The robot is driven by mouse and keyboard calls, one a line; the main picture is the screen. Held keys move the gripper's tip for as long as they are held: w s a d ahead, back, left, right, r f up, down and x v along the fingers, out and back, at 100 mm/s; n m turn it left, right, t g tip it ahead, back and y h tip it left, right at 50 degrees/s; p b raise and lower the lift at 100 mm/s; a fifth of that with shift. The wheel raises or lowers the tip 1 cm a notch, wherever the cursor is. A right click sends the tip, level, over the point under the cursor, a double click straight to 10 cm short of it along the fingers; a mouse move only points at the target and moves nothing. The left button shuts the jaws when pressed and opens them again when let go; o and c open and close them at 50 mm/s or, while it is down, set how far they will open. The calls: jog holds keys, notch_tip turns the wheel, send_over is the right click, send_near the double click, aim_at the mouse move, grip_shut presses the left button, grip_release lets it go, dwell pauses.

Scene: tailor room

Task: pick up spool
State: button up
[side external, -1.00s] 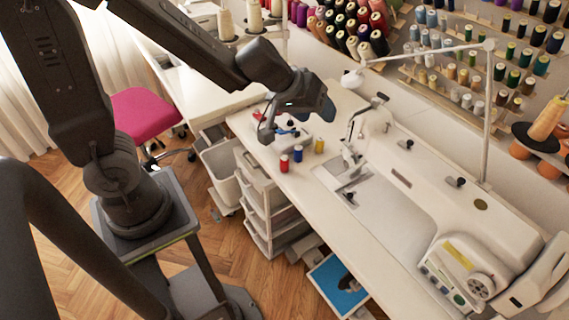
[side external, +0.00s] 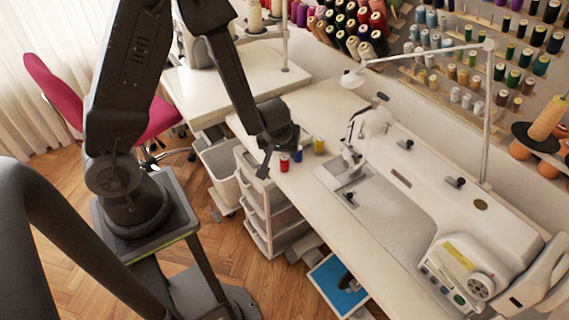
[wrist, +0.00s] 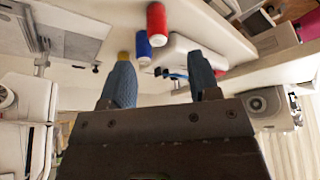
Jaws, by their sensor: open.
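Three spools stand on the white sewing table: a red spool (side external: 284,163), a blue spool (side external: 298,156) and a yellow spool (side external: 319,145). In the wrist view the red spool (wrist: 156,20) and blue spool (wrist: 143,46) are ahead of the fingertips, and the yellow spool (wrist: 124,56) is partly hidden behind the left finger. My gripper (side external: 266,162) is low near the table's left edge, just left of the red spool. In the wrist view my gripper (wrist: 160,62) is open, with its blue fingers apart and no spool between them.
A white sewing machine (side external: 410,190) stands right of the spools. A white drawer unit (side external: 268,210) is below the table's front edge. In the wrist view a white object (wrist: 185,55) lies near the fingers. A thread rack (side external: 450,70) covers the wall.

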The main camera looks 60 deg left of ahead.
aim_at(285, 160)
jog(key=shift+x, duration=2.1)
jog(key=shift+w+x, duration=0.15)
jog(key=shift+x, duration=1.1)
jog(key=shift+w+x, duration=0.1)
jog(key=shift+x, duration=1.15)
jog(key=shift+c, duration=0.5)
jog(key=c, duration=0.9)
